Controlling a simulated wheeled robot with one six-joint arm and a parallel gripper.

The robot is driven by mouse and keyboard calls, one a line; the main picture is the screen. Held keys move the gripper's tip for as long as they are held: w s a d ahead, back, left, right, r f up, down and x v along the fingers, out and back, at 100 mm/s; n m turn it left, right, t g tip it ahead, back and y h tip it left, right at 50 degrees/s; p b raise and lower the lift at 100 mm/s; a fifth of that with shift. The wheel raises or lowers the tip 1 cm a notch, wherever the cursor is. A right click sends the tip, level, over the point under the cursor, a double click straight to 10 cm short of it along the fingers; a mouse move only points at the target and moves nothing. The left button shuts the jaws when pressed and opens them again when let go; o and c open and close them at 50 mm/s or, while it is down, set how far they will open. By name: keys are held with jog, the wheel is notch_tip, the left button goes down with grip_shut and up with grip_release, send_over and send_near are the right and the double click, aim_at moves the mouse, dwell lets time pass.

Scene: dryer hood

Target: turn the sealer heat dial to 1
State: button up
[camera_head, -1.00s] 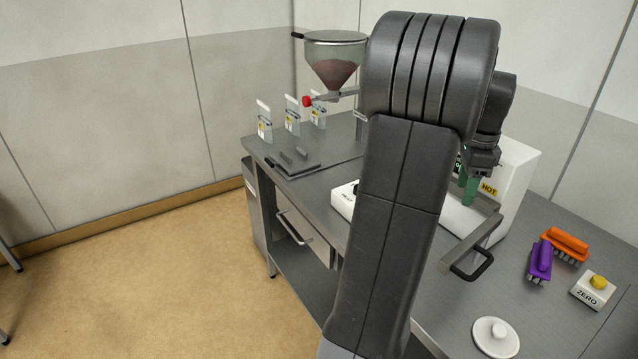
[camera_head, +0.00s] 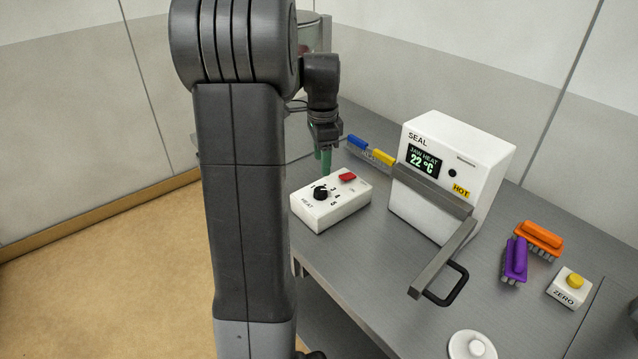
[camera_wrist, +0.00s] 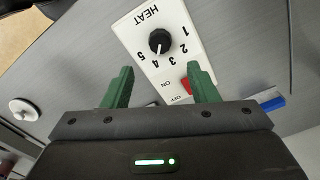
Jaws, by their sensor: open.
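The heat dial (camera_head: 320,192) is a black knob on a white box marked HEAT (camera_head: 340,210), with the numbers 1 to 5 around it. In the wrist view the dial (camera_wrist: 160,41) shows a white pointer line that appears to point at about 4. A red switch (camera_head: 347,177) marked ON and OFF sits on the same box. My gripper (camera_head: 323,160) has green fingers, is open and empty, and hangs above the box's back edge, apart from the dial. In the wrist view its fingertips (camera_wrist: 162,72) are spread, with the dial beyond them.
The white sealer (camera_head: 450,170) reads JAW HEAT 22 °C and carries a HOT label. Its lever handle (camera_head: 445,285) juts over the bench front. Brushes, orange (camera_head: 540,235) and purple (camera_head: 515,260), and a ZERO button box (camera_head: 569,288) stand right. A blue-and-yellow item (camera_head: 370,150) lies behind the box.

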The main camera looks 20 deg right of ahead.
aim_at(322, 189)
notch_tip(322, 189, down, 9)
jog(key=shift+r+p, duration=0.1)
jog(key=shift+p, duration=0.2)
jog(key=c, duration=1)
